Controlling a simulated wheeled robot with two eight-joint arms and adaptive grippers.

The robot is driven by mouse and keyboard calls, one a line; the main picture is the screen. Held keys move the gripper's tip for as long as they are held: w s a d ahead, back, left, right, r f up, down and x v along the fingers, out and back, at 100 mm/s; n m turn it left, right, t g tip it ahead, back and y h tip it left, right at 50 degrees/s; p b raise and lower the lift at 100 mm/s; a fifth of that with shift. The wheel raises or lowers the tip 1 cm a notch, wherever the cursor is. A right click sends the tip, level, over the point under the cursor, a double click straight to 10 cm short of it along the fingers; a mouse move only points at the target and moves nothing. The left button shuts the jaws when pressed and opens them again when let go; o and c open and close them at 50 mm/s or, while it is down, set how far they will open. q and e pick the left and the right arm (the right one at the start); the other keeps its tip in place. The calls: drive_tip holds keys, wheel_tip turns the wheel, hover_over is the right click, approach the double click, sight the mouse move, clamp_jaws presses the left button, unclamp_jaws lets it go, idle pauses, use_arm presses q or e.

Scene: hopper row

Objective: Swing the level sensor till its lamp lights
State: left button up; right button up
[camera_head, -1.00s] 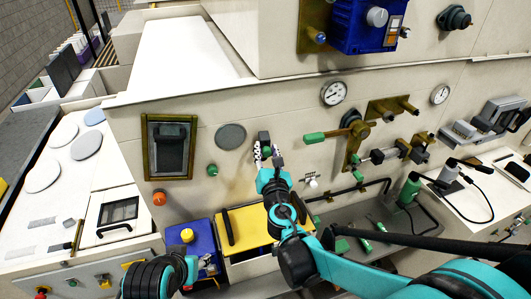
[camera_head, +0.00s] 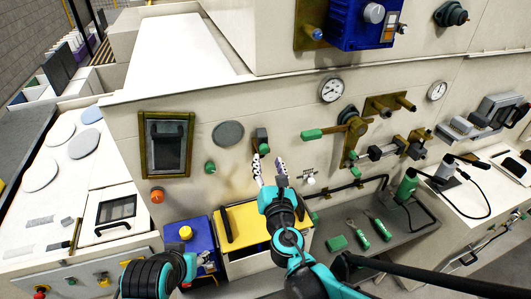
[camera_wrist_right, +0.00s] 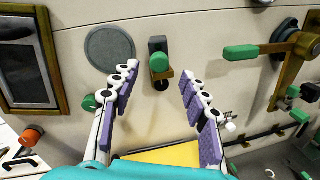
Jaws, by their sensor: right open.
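The small wall device with a dark body and a green grip, which I take for the level sensor (camera_head: 262,136), sits on the beige wall right of a grey round disc. It also shows in the right wrist view (camera_wrist_right: 159,62), its green grip hanging down. A green dome (camera_head: 209,167), perhaps its lamp, is lower left of it; I cannot tell if it is lit. My right gripper (camera_head: 269,168) is open and empty, just below and in front of the sensor, fingers apart on either side.
A green-handled valve lever (camera_head: 312,134) and pipework are close on the right. Below are a blue box (camera_head: 190,247), a yellow-topped bin (camera_head: 246,220) and a grey shelf with green tools.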

sight(265, 151)
drive_tip(key=s, duration=0.5)
drive_tip(key=shift+d, duration=0.35)
drive_tip(key=shift+w, duration=0.15)
drive_tip(key=w+p, duration=0.1)
drive_tip(key=w, duration=0.3)
drive_tip(key=w+a, duration=0.1)
drive_tip(key=w, duration=0.3)
drive_tip(key=w+p, duration=0.1)
drive_tip(key=w, duration=0.3)
drive_tip(key=shift+a+p, duration=0.35)
drive_tip(key=shift+s, duration=0.1)
